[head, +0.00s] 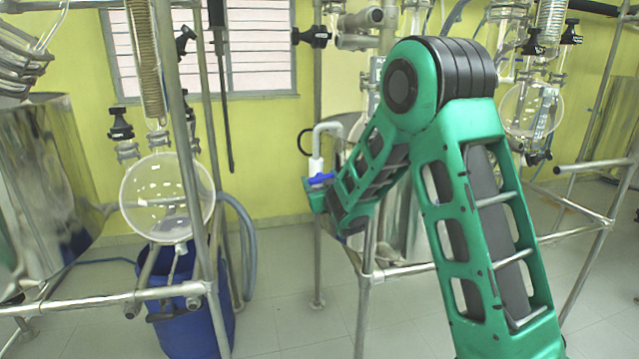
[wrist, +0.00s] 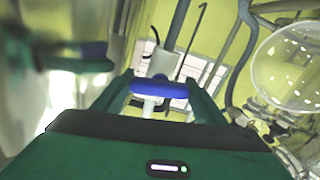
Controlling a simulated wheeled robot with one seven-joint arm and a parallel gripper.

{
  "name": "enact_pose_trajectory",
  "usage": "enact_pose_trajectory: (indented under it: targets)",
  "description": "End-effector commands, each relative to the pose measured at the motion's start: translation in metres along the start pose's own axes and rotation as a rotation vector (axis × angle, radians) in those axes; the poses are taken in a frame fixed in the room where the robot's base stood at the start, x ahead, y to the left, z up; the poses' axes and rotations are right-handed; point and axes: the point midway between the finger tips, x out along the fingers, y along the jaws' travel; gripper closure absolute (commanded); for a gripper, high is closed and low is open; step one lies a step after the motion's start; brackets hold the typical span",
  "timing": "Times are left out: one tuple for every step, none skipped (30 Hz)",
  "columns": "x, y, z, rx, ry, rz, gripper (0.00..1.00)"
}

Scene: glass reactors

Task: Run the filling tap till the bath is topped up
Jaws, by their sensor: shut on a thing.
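The filling tap (head: 318,165) is a white fitting with a bent spout and a blue handle (head: 320,180), left of the middle of the head view. My gripper (head: 318,196) is at the handle and shut on it. In the wrist view the blue handle (wrist: 160,89) lies crosswise between my green fingers (wrist: 160,95), with a white stem below it. The shiny steel bath (head: 402,222) stands behind my arm, which hides most of it. Its water level cannot be seen. A blurred shiny surface with a blue reflection fills the left of the wrist view.
A steel pipe frame (head: 366,265) runs close by the tap and under my arm. Round glass flasks (head: 167,197) hang at the left and right (head: 531,110). A blue drum (head: 190,310) stands at lower left. Another steel vessel (head: 45,180) is at far left.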

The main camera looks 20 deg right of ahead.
Motion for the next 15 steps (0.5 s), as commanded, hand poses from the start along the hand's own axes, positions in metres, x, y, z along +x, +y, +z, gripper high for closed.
enact_pose_trajectory:
  targets:
    - [-0.0004, -0.0008, 0.0007, 0.030, -0.002, -0.001, 0.57]
    - [-0.0004, -0.0008, 0.0007, 0.047, -0.002, -0.001, 0.57]
    - [-0.0004, -0.0006, 0.0008, 0.068, -0.002, -0.001, 0.57]
    - [-0.0003, -0.0005, 0.0008, 0.083, -0.002, -0.001, 0.57]
    - [-0.0004, -0.0004, 0.0008, 0.096, -0.002, -0.001, 0.57]
    - [-0.0004, -0.0004, 0.0008, 0.113, -0.002, -0.001, 0.57]
    - [-0.0004, -0.0005, 0.0008, 0.124, -0.002, -0.001, 0.57]
    - [-0.0004, -0.0006, 0.0008, 0.133, -0.002, -0.001, 0.57]
    - [-0.0004, -0.0008, 0.0008, 0.146, -0.002, -0.001, 0.57]
    - [-0.0004, -0.0009, 0.0008, 0.153, -0.002, -0.001, 0.57]
    - [-0.0004, -0.0010, 0.0008, 0.159, -0.002, -0.002, 0.57]
    - [-0.0004, -0.0010, 0.0008, 0.166, -0.002, -0.002, 0.57]
    - [-0.0005, -0.0011, 0.0008, 0.171, -0.002, -0.002, 0.57]
    - [-0.0005, -0.0011, 0.0008, 0.174, -0.002, -0.002, 0.57]
    - [-0.0005, -0.0011, 0.0008, 0.178, -0.002, -0.002, 0.57]
